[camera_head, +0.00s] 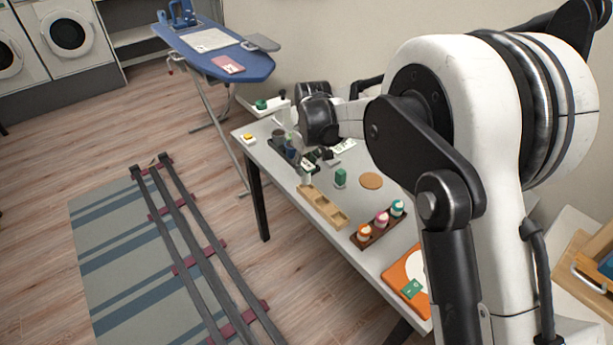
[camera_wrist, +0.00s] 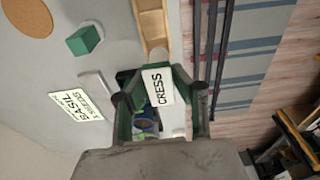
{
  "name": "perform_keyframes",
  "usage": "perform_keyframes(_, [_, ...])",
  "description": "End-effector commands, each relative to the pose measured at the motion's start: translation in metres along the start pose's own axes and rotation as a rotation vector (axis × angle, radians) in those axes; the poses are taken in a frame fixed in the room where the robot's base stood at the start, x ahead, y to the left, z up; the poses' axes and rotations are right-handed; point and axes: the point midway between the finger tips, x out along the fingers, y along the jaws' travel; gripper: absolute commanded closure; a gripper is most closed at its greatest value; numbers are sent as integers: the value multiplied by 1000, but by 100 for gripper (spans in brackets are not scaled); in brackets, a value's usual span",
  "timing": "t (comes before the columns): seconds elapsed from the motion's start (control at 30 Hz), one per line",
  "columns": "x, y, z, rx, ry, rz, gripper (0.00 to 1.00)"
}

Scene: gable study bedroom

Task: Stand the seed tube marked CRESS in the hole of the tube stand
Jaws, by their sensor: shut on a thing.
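The seed tube marked CRESS shows in the wrist view as a white label (camera_wrist: 158,87) with green around it, between the fingers of my gripper (camera_wrist: 159,97). My gripper is shut on it; its tilt is hard to judge. In the head view my gripper (camera_head: 312,158) is over the far part of the table, with a white label (camera_head: 307,169) below it. A white label reading BASIL (camera_wrist: 80,108) lies on the table in the wrist view. Dark and coloured items partly show behind the CRESS tube. I cannot make out the tube stand or its hole for certain.
On the grey table (camera_head: 293,188) are a green block (camera_head: 340,177), a cork disc (camera_head: 371,181), a wooden tray (camera_head: 322,207), a rack of coloured jars (camera_head: 365,241) and an orange book (camera_head: 396,275). Dark cups (camera_head: 279,138) stand left of my gripper. A yellow item (camera_head: 248,138) is at the left edge.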

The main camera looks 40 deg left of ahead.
Motion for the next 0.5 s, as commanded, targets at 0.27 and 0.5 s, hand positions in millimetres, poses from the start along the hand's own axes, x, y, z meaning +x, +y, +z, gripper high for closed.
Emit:
perform_keyframes(0.27, [22,2,3,-1,0,0,100])
perform_keyframes(0.5, [41,2,6,-1,0,0,100])
